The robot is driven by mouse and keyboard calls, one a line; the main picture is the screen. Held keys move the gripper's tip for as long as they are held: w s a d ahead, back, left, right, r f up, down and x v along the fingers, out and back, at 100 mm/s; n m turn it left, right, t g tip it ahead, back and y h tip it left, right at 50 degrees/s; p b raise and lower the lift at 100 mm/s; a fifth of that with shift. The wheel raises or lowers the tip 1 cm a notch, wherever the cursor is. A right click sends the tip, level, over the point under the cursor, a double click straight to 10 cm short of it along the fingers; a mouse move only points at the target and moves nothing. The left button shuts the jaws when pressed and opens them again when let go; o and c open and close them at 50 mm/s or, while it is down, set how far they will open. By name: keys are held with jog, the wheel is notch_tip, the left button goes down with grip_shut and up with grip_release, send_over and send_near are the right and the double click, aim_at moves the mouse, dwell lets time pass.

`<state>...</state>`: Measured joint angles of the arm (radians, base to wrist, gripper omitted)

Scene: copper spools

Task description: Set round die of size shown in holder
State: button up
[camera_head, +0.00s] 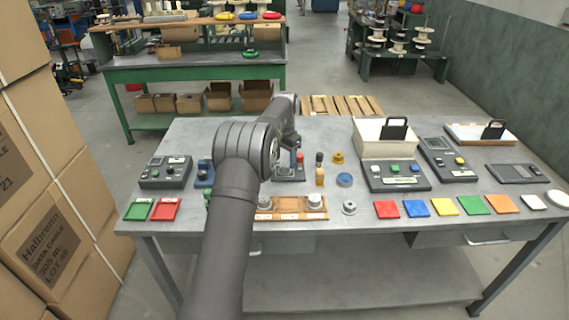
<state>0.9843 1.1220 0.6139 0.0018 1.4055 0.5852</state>
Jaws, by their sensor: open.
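A wooden tray (290,214) near the front edge of the bench holds grey round pieces that look like dies, one (314,202) at its right end and one (265,201) further left, partly behind my arm. Another grey round piece (349,207) lies loose to the right of the tray. A dark fixture (291,174) with a red part stands behind the tray; I cannot tell if it is the holder. My gripper (294,151) is open, pointing down over this fixture, small and partly hidden by my arm. Size markings are too small to read.
A brass round piece (338,158), a blue round piece (345,180) and a wood-handled tool (320,169) stand right of the fixture. Control boxes (396,178) and several coloured plates (443,206) fill the right side. Red and green plates (164,210) lie at left.

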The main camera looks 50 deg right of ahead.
aim_at(285, 165)
notch_tip(285, 165, up, 10)
dwell(0.3)
jog(key=shift+f, duration=0.1)
notch_tip(285, 165, down, 12)
jog(key=shift+f, duration=0.1)
jog(key=shift+r, duration=1.5)
